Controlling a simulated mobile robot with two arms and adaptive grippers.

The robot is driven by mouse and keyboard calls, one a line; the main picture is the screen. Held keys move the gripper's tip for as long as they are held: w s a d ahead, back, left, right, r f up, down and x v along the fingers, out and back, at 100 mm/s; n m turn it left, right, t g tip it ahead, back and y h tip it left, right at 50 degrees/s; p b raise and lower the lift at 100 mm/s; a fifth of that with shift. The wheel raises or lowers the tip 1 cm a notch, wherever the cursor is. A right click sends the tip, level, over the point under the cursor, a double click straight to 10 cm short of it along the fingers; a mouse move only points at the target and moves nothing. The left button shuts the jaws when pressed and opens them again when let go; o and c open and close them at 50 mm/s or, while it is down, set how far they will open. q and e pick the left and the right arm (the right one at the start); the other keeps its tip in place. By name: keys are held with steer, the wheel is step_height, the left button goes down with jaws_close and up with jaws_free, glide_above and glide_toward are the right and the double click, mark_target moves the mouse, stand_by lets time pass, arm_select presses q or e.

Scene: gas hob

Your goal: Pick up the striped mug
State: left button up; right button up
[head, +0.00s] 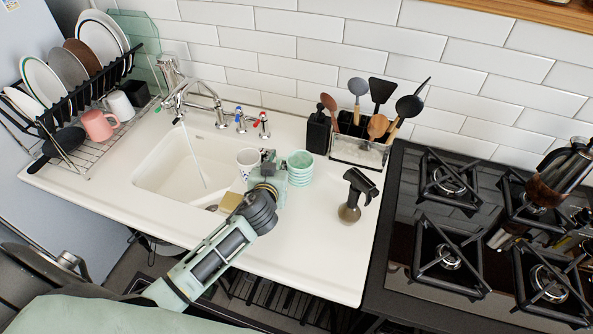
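A mint-green mug with pale horizontal stripes (300,168) stands upright on the white counter, right of the sink. My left gripper (268,160) is at the end of the arm that comes in from the lower left. Its dark fingers are just left of the striped mug, close to its side. Whether they touch the mug, and how far apart they are, is too small to tell. A white patterned cup (247,158) stands just left of the gripper, partly hidden by it. My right gripper is not in view.
A sink with running tap (188,90) lies left. A brown spray bottle (355,195) stands right of the mug, a utensil holder (358,150) behind. A yellowish sponge (230,201) lies near the arm. The gas hob (450,250) is right. Counter in front of the mug is clear.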

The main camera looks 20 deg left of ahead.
arm_select(q)
jaws_close()
steer(key=shift+r, duration=0.1)
